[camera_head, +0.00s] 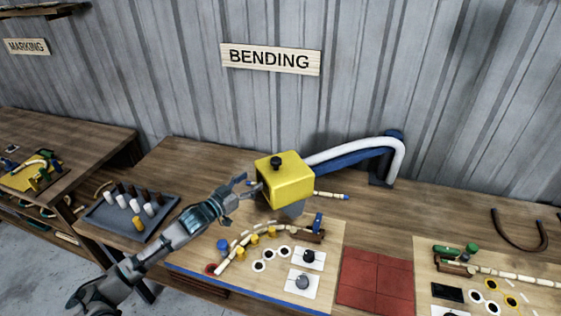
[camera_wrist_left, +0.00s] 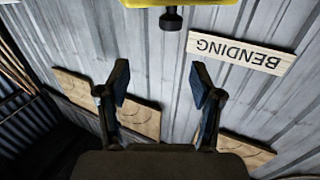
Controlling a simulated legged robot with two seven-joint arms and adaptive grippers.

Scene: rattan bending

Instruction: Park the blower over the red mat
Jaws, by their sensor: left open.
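The blower is a yellow box (camera_head: 286,181) with a dark knob on top and a grey nozzle below, on a blue arm with a white hose (camera_head: 345,150). It hangs over the back of the wooden board. The red mat (camera_head: 375,281) lies flat and bare, right of that board and in front of the blower. My left gripper (camera_head: 241,188) is open just left of the yellow box; contact cannot be told. In the left wrist view its fingers (camera_wrist_left: 160,82) are apart and empty, with the yellow box (camera_wrist_left: 185,3) at the top edge. My right gripper is not in view.
Under the blower, a wooden board (camera_head: 330,240) holds a curved row of pale pieces, yellow pegs, white rings and two dials. A grey tray (camera_head: 100,222) with several pegs is at left. Another board (camera_head: 425,290) lies right of the mat. The wall is behind.

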